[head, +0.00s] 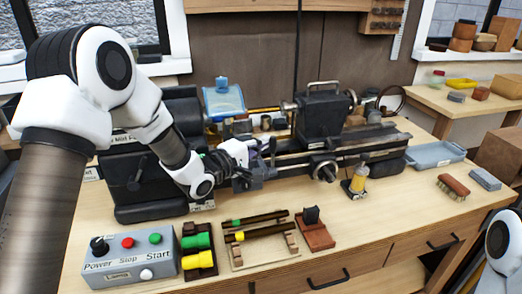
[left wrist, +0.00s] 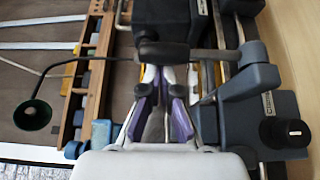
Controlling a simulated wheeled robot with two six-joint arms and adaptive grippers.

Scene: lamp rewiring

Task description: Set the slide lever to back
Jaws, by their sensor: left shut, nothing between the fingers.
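The small lathe (head: 322,120) stands on the workbench. My left gripper (head: 268,148) is at the lathe's carriage, left of the tailstock end, and is shut and empty. In the left wrist view my left gripper (left wrist: 164,88) has its purple-sided fingers pointing at the lathe bed. A dark grey lever bar (left wrist: 190,54) with a rounded end crosses just beyond the fingertips; I cannot tell whether they touch it. A blue-grey block with an arm (left wrist: 252,80) lies to its right. No label marks the slide lever, and my gripper partly hides this area in the head view. My right gripper is out of view.
A control box (head: 130,262), coloured-handled tools (head: 198,250), a wooden rack (head: 262,240) and a small oil bottle (head: 358,180) stand in front of the lathe. A box labelled Clamp (left wrist: 280,125) with a knob is close right of the fingers.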

